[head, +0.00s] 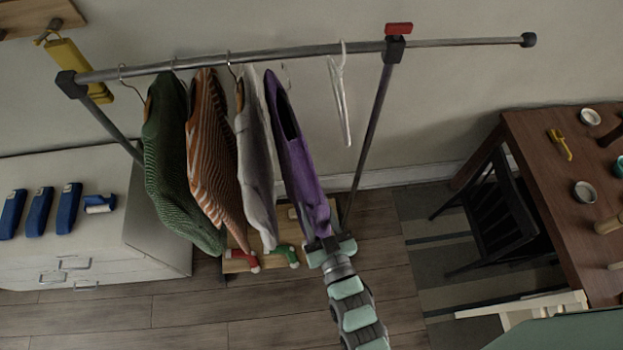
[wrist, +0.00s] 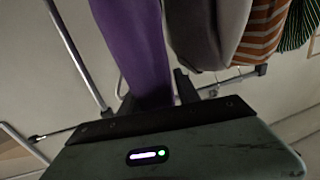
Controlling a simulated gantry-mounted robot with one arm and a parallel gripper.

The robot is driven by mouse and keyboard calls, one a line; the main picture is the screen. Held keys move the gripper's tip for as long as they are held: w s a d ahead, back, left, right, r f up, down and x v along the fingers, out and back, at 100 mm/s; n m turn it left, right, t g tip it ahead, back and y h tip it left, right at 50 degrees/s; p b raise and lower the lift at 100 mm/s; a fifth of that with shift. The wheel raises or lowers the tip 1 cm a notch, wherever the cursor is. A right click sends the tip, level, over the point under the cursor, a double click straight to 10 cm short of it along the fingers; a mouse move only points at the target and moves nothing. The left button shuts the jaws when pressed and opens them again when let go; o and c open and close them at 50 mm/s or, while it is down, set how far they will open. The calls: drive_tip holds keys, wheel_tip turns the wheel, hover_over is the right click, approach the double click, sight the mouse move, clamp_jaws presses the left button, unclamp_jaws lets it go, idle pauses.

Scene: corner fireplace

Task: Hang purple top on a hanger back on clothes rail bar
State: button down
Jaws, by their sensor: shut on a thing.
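The purple top (head: 292,150) hangs to the right of the other garments, with its upper end just below the clothes rail bar (head: 310,49). A faint hanger hook (head: 285,72) shows above its shoulder; I cannot tell whether it touches the bar. My gripper (head: 322,241) is shut on the purple top near its lower end, reaching from below. In the wrist view the purple top (wrist: 135,45) rises from between the fingers of my gripper (wrist: 152,92). The hanger inside the top is mostly hidden.
A grey-white top (head: 254,160), an orange striped top (head: 213,150) and a green top (head: 168,160) hang to the left. An empty white hanger (head: 340,95) hangs right of the purple top. The rail's right post (head: 370,125) is close; the bar beyond it is bare.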

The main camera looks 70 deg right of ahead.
drive_tip(key=w+d+f+b, duration=0.3)
drive_tip(key=w+d+b, duration=0.1)
drive_tip(key=d, duration=0.5)
drive_tip(key=shift+w+d+f, duration=0.15)
drive_tip(key=shift+w, duration=0.25)
idle(0.6)
drive_tip(key=shift+s, duration=0.1)
idle(0.7)
idle(0.4)
drive_tip(key=c, duration=0.8)
unclamp_jaws()
drive_tip(key=shift+f, duration=0.1)
